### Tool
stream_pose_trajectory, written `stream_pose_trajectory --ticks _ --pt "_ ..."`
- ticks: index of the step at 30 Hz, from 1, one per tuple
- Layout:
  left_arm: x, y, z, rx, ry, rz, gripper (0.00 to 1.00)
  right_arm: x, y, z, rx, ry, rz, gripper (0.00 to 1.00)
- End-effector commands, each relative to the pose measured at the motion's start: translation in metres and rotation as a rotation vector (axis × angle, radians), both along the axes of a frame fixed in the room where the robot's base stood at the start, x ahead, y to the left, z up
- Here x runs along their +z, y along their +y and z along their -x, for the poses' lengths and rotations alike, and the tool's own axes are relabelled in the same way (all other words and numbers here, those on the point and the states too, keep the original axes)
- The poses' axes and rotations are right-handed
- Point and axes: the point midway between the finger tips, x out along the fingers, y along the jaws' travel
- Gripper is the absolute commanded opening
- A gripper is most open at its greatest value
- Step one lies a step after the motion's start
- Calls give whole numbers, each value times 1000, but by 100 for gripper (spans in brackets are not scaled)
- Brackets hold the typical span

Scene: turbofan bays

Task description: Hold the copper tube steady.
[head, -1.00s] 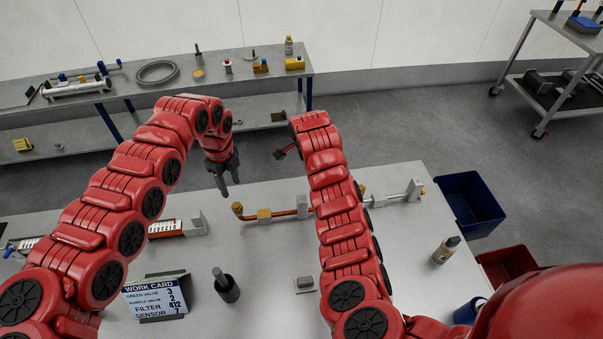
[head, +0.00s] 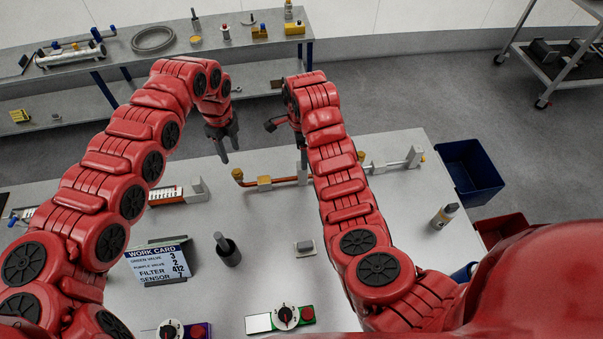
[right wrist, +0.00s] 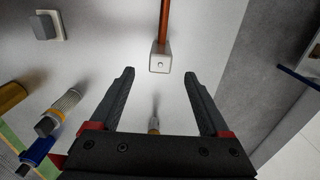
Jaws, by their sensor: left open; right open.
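In the right wrist view the copper tube (right wrist: 164,20) runs up from the same block (right wrist: 160,58). My right gripper (right wrist: 159,78) is open and empty, its tips just short of the block in that picture. In the head view my arm partly hides this gripper, which points down near the block. My left gripper (head: 228,157) is open and empty, up and left of the tube, apart from it.
A work card (head: 160,262), a dark cylinder (head: 228,250) and a grey switch-like block (head: 305,247) stand nearer. A blue bin (head: 470,172) stands beyond the table's right edge.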

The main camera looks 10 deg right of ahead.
Motion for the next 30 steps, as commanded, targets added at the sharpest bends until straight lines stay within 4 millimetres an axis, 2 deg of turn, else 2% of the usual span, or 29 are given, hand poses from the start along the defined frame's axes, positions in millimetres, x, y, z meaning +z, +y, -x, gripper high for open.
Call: stream_pose_trajectory --ticks 3,16,21,30 --pt "0 0 0 0 0 0 50 -4 0 0 -7 -8 -12 80" --pt "0 0 0 0 0 0 50 -94 1 2 -4 0 -7 80" --pt "0 0 0 0 0 0 50 -110 1 1 -4 -2 -7 80" --pt "0 0 0 0 0 0 50 -120 1 0 -4 -6 -8 80"
